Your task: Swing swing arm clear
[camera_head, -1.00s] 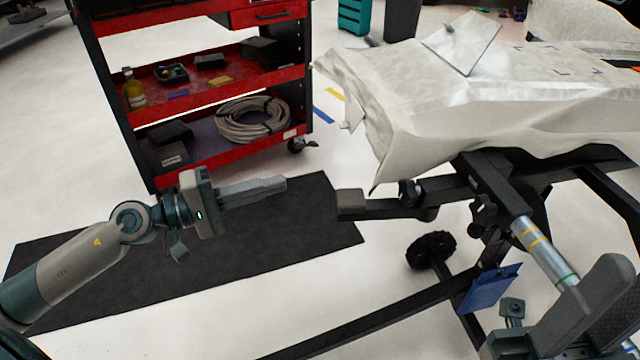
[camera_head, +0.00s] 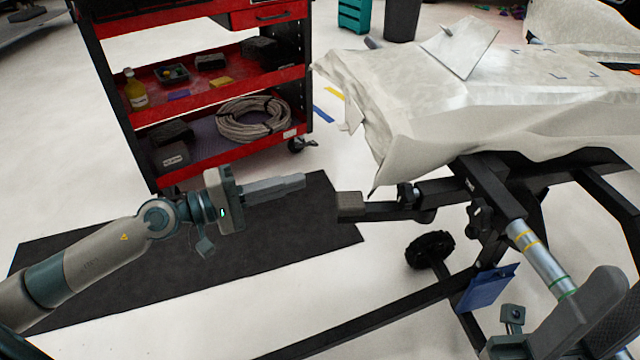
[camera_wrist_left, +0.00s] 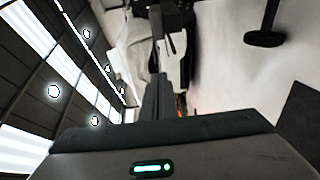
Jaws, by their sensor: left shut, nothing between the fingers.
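The swing arm (camera_head: 385,210) is a black bar with a grey block on its left end. It juts left from the black stand, below the white draped sheet. My left gripper (camera_head: 303,181) is shut and empty, its fingers pointing right toward the block, with a gap between them. In the left wrist view, the closed fingers (camera_wrist_left: 157,95) point away toward a white shape and dark bars. My right gripper (camera_head: 600,300) shows partly at the lower right corner; its jaw state cannot be made out.
The white sheet (camera_head: 440,100) covers a panel on the stand (camera_head: 490,180). A blue pouch (camera_head: 487,288) and a black wheel (camera_head: 431,250) are lower down. A red tool cart (camera_head: 205,125) stands behind my left arm. A black mat (camera_head: 130,265) lies on the floor.

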